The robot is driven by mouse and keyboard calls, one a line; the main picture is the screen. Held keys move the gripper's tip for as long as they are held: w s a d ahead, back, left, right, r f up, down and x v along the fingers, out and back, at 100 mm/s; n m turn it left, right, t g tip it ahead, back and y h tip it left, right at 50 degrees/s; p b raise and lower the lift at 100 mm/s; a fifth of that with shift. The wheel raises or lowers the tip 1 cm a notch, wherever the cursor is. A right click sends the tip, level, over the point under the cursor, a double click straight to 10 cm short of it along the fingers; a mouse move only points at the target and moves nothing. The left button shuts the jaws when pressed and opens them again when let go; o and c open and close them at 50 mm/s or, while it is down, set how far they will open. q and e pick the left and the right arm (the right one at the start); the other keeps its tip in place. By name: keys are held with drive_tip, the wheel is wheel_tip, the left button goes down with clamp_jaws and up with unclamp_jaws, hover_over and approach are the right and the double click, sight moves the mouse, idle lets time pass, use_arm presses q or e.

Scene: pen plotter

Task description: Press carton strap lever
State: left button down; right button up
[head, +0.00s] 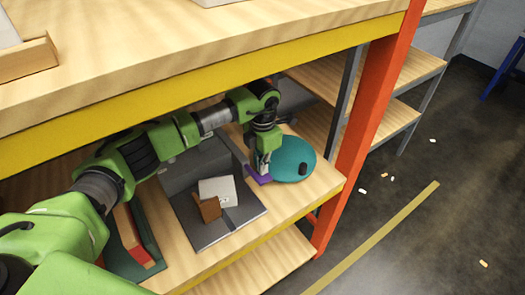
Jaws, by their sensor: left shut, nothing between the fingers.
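My left gripper (263,168) is shut and empty, pointing down on the middle shelf. Its fingertips are at or just above a small purple piece (258,179) beside a teal round disc (294,160); I cannot tell if they touch it. A black knob (303,169) stands on the disc. Left of the gripper, a dark grey device (212,232) with a flat base carries a white block (217,188) and a brown upright piece (207,208). I cannot tell for certain which part is the carton strap lever. My right gripper is not in view.
The upper shelf with its yellow beam (230,75) hangs over my left arm. An orange post (366,130) stands right of the disc. A red and green item (135,240) lies left of the grey device. Bare shelf wood (285,205) shows at the front right.

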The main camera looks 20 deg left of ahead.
use_arm(q)
drive_tip(key=shift+f, duration=0.6)
